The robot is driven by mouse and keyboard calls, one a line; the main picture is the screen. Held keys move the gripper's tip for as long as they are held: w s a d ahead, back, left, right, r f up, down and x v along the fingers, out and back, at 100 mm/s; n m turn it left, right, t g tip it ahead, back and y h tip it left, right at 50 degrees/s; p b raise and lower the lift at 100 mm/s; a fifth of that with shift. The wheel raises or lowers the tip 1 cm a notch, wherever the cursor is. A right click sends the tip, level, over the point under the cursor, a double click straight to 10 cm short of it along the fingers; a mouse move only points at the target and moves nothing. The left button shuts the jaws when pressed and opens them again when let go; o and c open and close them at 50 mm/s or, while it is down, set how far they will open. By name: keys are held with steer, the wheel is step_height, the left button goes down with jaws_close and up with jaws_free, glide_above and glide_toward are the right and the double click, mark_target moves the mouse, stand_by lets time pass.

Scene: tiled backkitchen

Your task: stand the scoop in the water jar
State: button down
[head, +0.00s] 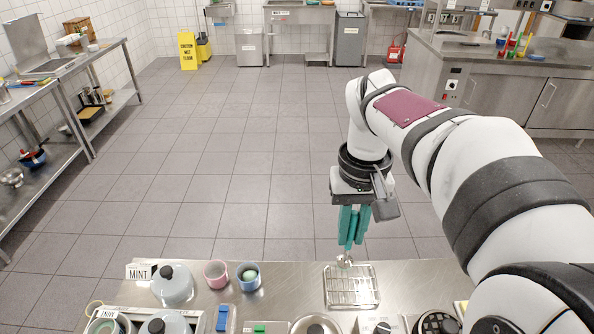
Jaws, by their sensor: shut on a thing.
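My gripper (349,244) has teal fingers pointing down and is above the steel counter at its far edge. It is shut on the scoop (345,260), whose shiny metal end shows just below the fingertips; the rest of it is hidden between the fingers. The scoop's end is over the far edge of a wire rack (351,287); I cannot tell whether it touches. A pink cup (216,274) and a blue cup (249,277) stand left of the gripper. The blue one has something pale green inside. I cannot tell which vessel is the water jar.
A lidded grey pot (173,285) and a MINT sign (139,271) stand at the counter's left. More lidded vessels, a blue item (222,318) and other things line the near edge. The counter (290,285) is bare between the blue cup and the rack.

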steer(key=s+a+f+n, duration=0.2)
steer(key=s+a+n, duration=0.1)
steer(key=a, duration=0.5)
steer(key=s+a+f+n, duration=0.1)
steer(key=s+a+n, duration=0.25)
steer(key=a, duration=0.55)
steer(key=s+a+f+n, duration=0.2)
steer(key=s+a, duration=0.2)
steer(key=a, duration=0.4)
step_height(320, 180, down, 12)
steer(key=shift+w+a+r, duration=0.1)
steer(key=c, duration=0.7)
jaws_free()
step_height(320, 180, up, 16)
steer(key=shift+f, duration=0.1)
